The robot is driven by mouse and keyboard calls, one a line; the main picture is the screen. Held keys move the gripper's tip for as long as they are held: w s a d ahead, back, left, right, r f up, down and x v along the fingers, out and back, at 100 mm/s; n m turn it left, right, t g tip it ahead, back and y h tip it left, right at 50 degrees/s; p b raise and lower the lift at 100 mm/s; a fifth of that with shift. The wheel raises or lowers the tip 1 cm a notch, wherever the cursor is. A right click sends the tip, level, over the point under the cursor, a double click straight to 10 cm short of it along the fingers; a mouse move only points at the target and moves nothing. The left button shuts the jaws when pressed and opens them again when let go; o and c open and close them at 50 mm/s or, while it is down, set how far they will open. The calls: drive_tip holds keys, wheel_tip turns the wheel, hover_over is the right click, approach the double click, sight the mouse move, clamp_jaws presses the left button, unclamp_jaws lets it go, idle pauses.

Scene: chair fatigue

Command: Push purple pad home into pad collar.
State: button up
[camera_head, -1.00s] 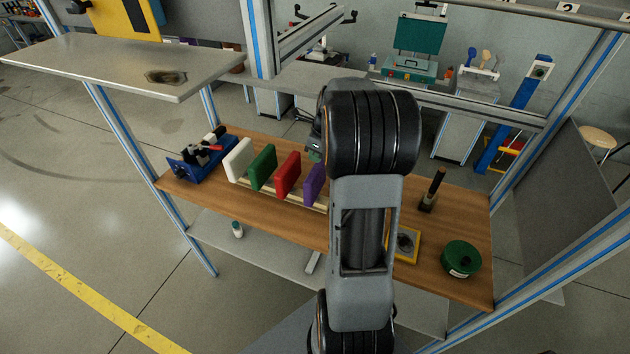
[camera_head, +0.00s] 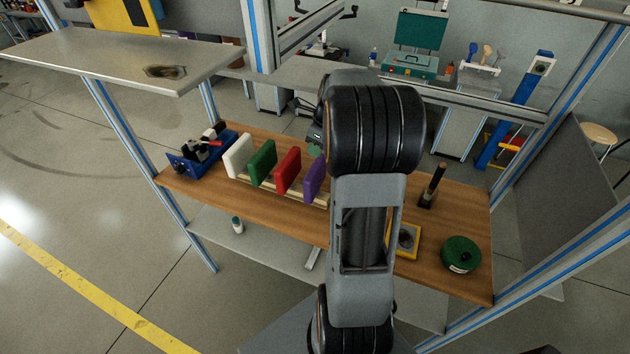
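The purple pad (camera_head: 315,178) stands upright at the right end of a row of pads in a light wooden rack (camera_head: 285,190) on the wooden bench; my arm partly covers its right side. No pad collar can be made out for certain. A yellow-framed plate with a dark round part (camera_head: 406,239) lies just right of my arm, partly hidden by it. A grey end part of my arm (camera_head: 315,134) peeks out beyond the purple pad, at the left of the big black joint. My gripper's fingers are hidden, so I cannot tell whether they hold anything.
Red (camera_head: 288,171), green (camera_head: 263,162) and white (camera_head: 239,156) pads share the rack. A blue device (camera_head: 190,165) sits at the bench's left end. A dark upright tool (camera_head: 432,188) and a green round container (camera_head: 461,254) stand right. A metal shelf (camera_head: 120,62) overhangs the upper left.

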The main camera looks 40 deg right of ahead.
drive_tip(key=b+v, duration=0.1)
drive_tip(key=v, duration=1.1)
drive_tip(key=shift+r, duration=0.2)
drive_tip(key=shift+s, duration=0.1)
